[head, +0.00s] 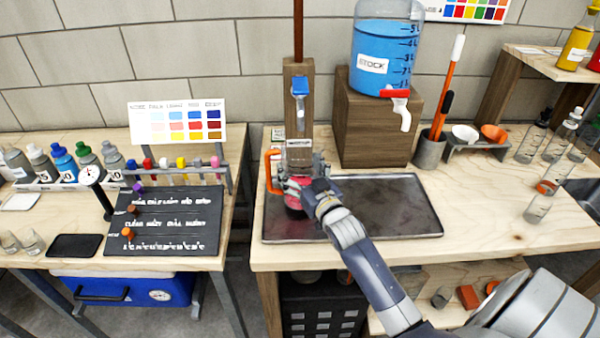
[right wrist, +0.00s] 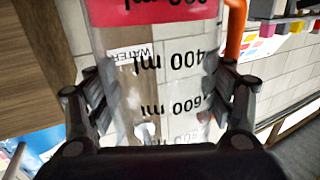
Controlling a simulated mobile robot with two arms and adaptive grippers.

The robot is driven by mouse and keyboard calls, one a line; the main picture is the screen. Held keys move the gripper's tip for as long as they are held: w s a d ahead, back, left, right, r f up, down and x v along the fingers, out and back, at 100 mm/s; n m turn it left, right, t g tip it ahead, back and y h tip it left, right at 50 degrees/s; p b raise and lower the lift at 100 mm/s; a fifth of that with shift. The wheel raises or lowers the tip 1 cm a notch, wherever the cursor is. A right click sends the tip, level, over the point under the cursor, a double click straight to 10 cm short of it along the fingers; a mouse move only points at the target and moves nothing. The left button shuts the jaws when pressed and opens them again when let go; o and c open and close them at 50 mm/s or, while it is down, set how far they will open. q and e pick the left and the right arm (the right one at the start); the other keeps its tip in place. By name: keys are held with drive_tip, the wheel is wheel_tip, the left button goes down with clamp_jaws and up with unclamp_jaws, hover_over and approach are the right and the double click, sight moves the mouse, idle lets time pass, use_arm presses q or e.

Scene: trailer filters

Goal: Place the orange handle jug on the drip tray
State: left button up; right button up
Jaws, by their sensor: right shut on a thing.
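The orange handle jug is a clear measuring jug with its orange handle (head: 269,171) on the left in the head view. Its lower part looks red. In the right wrist view the clear wall of the jug (right wrist: 160,85) fills the middle, its scale upside down. My right gripper (head: 302,185) is shut on the jug, fingers on both sides of its wall. The dark drip tray (head: 390,212) lies on the right bench. The jug is upright over the tray's left part; I cannot tell whether its base touches the tray. My left gripper is not in view.
A wooden post (head: 298,75) with a blue-handled tap stands right behind the jug. A STOCK tank (head: 385,45) of blue liquid sits on a wooden block to the right. A pen cup (head: 428,150) stands beside it. The tray's right half is bare.

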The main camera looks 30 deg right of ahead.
drive_tip(key=shift+f, duration=0.65)
drive_tip(key=shift+f, duration=0.15)
drive_tip(key=o, duration=1.4)
